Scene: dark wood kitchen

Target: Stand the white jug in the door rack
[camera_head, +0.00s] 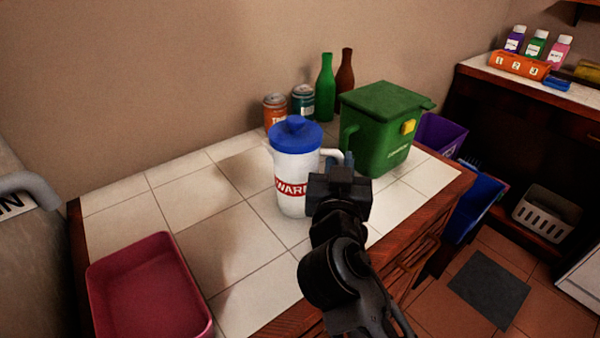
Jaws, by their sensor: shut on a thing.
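The white jug (294,179) stands upright at the middle of the tiled counter. It has a blue lid (296,134), a red band with white letters and a white handle on its right side. My gripper (338,166) is at the handle, on the jug's right, and is shut on it. My wrist hides the fingertips and part of the handle. I cannot tell whether the jug's base touches the tiles. No door rack can be made out; a grey appliance with a handle (28,181) shows only in part at the left edge.
A green bin (378,135) stands close behind my gripper on the right. Two cans (275,112) and two bottles (325,88) stand at the back wall. A dark red tray (150,290) lies at the front left. The tiles between tray and jug are clear.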

